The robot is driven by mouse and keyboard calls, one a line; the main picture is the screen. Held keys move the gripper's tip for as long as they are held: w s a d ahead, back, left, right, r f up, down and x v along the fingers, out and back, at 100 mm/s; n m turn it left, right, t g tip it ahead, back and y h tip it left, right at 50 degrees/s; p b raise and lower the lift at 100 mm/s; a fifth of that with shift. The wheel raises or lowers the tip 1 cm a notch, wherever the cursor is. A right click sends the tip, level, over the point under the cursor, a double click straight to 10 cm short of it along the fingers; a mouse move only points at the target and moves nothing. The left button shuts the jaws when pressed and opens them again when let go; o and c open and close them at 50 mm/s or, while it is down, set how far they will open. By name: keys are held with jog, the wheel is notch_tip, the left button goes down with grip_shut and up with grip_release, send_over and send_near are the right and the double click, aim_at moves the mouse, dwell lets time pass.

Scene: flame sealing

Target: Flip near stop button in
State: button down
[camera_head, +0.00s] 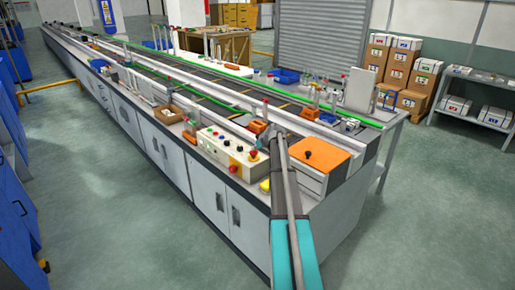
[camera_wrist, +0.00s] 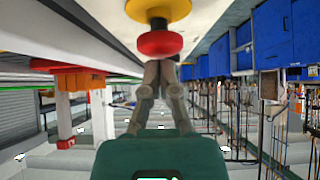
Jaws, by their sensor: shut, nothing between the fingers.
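The near stop button (camera_head: 253,156), a red mushroom cap, stands on the cream control box (camera_head: 222,152) at the near end of the bench. In the wrist view its red cap (camera_wrist: 160,43) and yellow base (camera_wrist: 158,10) fill the top middle. My gripper (camera_wrist: 160,63) is shut and empty, its fingertips close together right at the cap's lower edge in that view. I cannot tell whether they touch the cap. In the head view my arm reaches up from the bottom, and the gripper beside the button is small and hard to make out.
An orange-topped block (camera_head: 318,154) lies right of my arm. A yellow item (camera_head: 265,185) sits at the bench's front edge. Smaller buttons share the control box. A brown bin (camera_head: 168,114) stands farther left on the bench. Open floor (camera_head: 100,180) lies left of the cabinets.

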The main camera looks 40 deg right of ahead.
jog(key=shift+f, duration=0.1)
jog(key=shift+f+b, duration=0.8)
jog(key=shift+b, duration=0.1)
jog(key=shift+s+a, duration=0.15)
jog(key=shift+s, duration=0.1)
jog(key=shift+r, duration=0.1)
jog(key=shift+w+r+p, duration=0.15)
jog(key=shift+r+p, duration=0.5)
jog(key=shift+p, duration=0.1)
notch_tip(320, 180, up, 3)
jog(key=p, duration=0.3)
jog(key=p+v, duration=0.6)
jog(key=v, duration=0.3)
jog(key=shift+s+r+p, duration=0.25)
jog(key=shift+r+p, duration=0.05)
jog(key=shift+p, duration=0.1)
